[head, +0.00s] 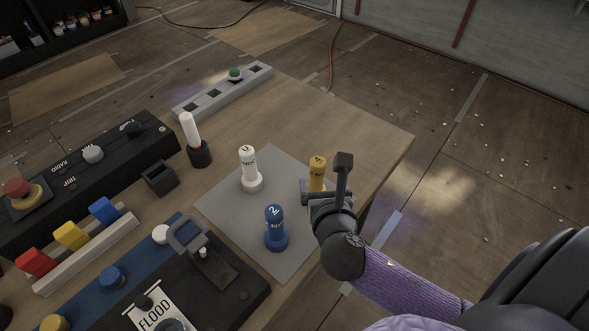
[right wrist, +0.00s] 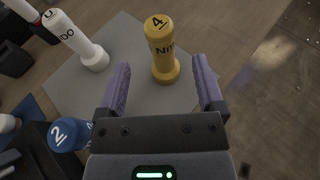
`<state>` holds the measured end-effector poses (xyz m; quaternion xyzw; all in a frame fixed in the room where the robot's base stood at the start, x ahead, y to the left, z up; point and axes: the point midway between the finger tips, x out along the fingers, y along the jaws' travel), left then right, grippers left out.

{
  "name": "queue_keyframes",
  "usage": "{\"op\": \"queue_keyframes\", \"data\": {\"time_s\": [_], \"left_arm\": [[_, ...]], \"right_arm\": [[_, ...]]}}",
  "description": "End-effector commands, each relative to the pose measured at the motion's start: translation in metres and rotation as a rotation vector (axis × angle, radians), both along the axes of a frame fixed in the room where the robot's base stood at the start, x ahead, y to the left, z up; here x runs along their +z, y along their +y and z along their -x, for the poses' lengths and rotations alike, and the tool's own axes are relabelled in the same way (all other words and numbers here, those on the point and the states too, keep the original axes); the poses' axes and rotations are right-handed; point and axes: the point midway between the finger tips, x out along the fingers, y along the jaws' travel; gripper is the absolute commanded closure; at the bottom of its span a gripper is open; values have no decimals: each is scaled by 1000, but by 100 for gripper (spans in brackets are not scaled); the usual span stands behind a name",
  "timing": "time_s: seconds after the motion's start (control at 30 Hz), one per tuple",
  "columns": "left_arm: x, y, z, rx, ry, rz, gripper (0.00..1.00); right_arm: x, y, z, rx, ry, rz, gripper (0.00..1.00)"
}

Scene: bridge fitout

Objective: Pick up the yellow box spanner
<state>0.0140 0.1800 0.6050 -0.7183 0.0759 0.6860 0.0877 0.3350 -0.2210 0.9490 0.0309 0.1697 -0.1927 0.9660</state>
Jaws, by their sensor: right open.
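The yellow box spanner (head: 317,172) stands upright on a grey mat (head: 222,205) near the table's right edge. In the right wrist view the yellow box spanner (right wrist: 161,48) shows a "4" on its top and lies ahead, between the lines of the two fingers. My right gripper (head: 325,185) is open, with its fingers (right wrist: 165,80) apart and nothing held. In the head view it hides the lower part of the yellow spanner. I cannot tell whether a finger touches it. My left gripper is not in view.
A white spanner (head: 248,168) and a blue spanner (head: 275,228) stand on the same mat, left of the yellow one. A black panel (head: 225,275) with a grey guard and a "FLOOD" label lies at the front. A grey strip (head: 205,98) lies at the back. Floor lies beyond the right edge.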

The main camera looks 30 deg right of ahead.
Motion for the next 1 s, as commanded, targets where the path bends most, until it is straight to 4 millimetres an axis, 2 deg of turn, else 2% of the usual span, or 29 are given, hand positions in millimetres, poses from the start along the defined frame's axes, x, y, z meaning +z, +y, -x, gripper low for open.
{"op": "queue_keyframes", "data": {"time_s": [0.3, 0.4, 0.63, 0.67, 1.0], "left_arm": [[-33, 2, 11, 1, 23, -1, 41], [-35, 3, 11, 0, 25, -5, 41], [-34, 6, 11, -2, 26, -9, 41], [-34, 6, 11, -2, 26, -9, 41], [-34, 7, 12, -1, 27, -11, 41]], "right_arm": [[-33, -17, -49, -2, 1, -4, 13], [-34, -22, -61, 0, 1, -4, 13], [-33, -23, -64, 0, 2, -6, 13], [-33, -23, -64, 0, 2, -6, 17], [-33, -23, -63, 0, 2, -7, 89]]}}
